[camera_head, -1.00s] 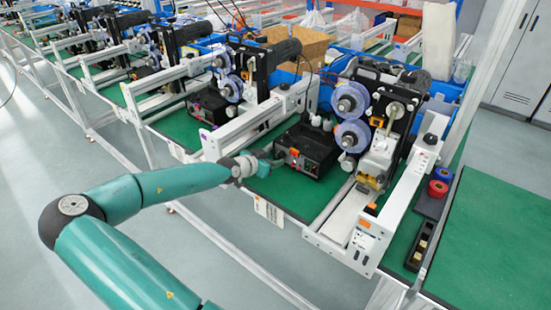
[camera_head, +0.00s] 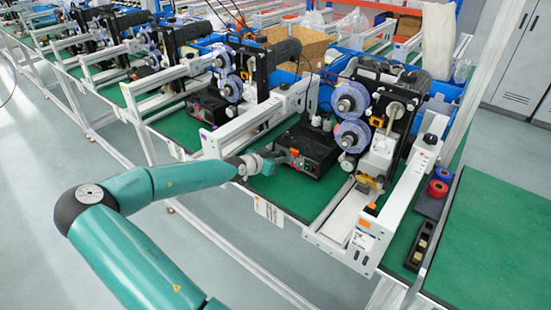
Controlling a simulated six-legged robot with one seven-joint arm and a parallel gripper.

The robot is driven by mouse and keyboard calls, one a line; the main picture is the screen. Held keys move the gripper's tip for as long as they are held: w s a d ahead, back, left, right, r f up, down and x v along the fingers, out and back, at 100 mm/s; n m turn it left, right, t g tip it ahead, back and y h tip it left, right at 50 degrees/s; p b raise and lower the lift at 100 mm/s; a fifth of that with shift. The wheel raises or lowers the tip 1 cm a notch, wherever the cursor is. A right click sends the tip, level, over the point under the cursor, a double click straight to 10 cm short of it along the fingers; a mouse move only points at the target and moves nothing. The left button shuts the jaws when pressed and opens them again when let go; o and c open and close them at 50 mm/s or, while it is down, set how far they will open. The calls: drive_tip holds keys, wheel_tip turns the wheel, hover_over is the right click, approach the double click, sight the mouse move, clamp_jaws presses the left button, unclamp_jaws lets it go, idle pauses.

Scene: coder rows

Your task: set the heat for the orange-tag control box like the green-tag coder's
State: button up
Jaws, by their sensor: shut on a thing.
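The black control box (camera_head: 318,150) with an orange tag (camera_head: 294,152) on its front stands on the green bench top in the middle. My gripper (camera_head: 284,158) is at the left part of the box's front face and is shut on a small control knob there. The fingers and wrist cover the knob, so its setting cannot be read. Another dark control box (camera_head: 207,110) stands at the coder behind, to the left. I cannot make out a green tag or the heat settings in this view.
The nearest coder (camera_head: 385,125) with its blue-white reels stands right of the box. A white conveyor rail (camera_head: 250,122) runs close behind my wrist. Red and blue tape rolls (camera_head: 439,182) lie at the right. The aisle floor (camera_head: 220,260) in front is free.

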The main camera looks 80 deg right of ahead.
drive_tip(key=m+t, duration=0.2)
drive_tip(key=m, duration=0.1)
drive_tip(key=m+h, duration=0.1)
drive_tip(key=shift+s+a+m+t, duration=0.1)
drive_tip(key=shift+s+m+t, duration=0.2)
drive_tip(key=shift+m+t, duration=0.1)
drive_tip(key=shift+f+m+t+h, duration=0.1)
drive_tip(key=shift+m+t+h, duration=0.65)
drive_tip(key=shift+m, duration=0.45)
drive_tip(key=shift+f+m+t+h, duration=0.1)
drive_tip(key=shift+m+t+h, duration=0.35)
drive_tip(key=shift+m, duration=0.75)
drive_tip(key=o, duration=1)
